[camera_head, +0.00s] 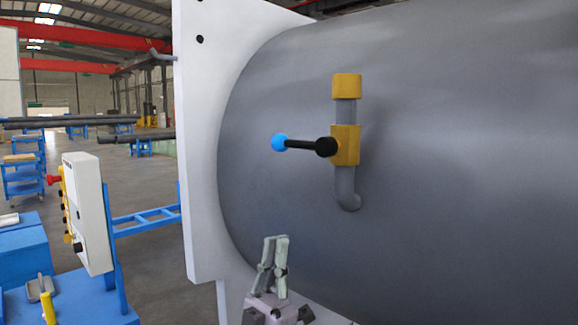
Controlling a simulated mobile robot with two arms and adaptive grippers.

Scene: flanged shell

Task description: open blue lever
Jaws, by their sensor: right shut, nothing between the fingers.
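The blue lever (280,143) is a black rod with a blue ball at its left end. It points left, nearly level, from a black hub on a yellow valve body (345,145). The valve sits on a grey pipe with a yellow cap, fixed to the large grey shell (460,170). My right gripper (276,238) is at the bottom centre, fingers pointing up and close together. It is shut and empty, below the lever and apart from it. My left gripper is not in view.
A white flange plate (205,150) edges the shell on the left. A white control box (88,213) with a red knob stands at the left on a blue frame. The space in front of the valve looks clear.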

